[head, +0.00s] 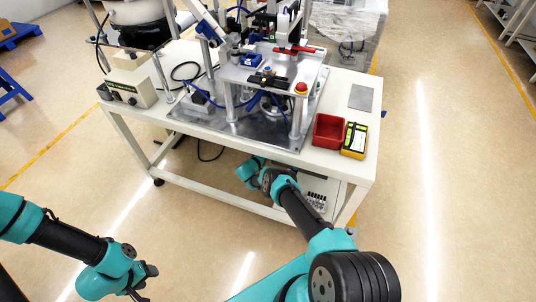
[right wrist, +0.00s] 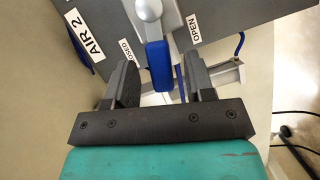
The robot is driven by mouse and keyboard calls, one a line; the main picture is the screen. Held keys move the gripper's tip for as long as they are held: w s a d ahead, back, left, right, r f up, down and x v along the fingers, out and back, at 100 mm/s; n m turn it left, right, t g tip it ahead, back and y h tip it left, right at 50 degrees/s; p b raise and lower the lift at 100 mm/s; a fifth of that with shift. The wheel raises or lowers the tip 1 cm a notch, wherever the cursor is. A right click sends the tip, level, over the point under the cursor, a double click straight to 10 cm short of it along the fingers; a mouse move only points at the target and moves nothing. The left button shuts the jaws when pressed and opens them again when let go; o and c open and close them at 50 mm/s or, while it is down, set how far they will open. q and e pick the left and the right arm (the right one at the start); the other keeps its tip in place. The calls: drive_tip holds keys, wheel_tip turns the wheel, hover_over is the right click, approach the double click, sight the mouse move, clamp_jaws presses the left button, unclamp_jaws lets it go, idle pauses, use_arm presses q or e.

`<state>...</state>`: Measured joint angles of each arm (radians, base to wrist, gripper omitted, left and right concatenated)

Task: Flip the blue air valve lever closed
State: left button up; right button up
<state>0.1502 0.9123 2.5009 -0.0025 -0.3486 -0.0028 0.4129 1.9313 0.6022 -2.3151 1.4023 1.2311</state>
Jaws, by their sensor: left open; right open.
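The blue air valve lever (right wrist: 158,65) hangs from a silver round pivot on a grey panel in the right wrist view. A partly covered CLOSED label (right wrist: 127,50) is to its left and an OPEN label (right wrist: 194,28) to its right. My right gripper (right wrist: 160,80) is open, one finger on each side of the lever, with visible gaps; I cannot tell whether it touches. In the head view the right arm reaches to the bench's front, and the lever and right fingertips are hidden. My left gripper (head: 146,283) is open and empty at the lower left, away from the bench.
An AIR 2 label (right wrist: 86,36) is on the panel. The white bench (head: 345,160) carries a metal fixture (head: 268,75), a red bin (head: 328,132), a yellow device (head: 355,140) and a beige box (head: 133,88). Cables hang beside the panel. The floor in front is clear.

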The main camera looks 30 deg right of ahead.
clamp_jaws()
idle(0.5)
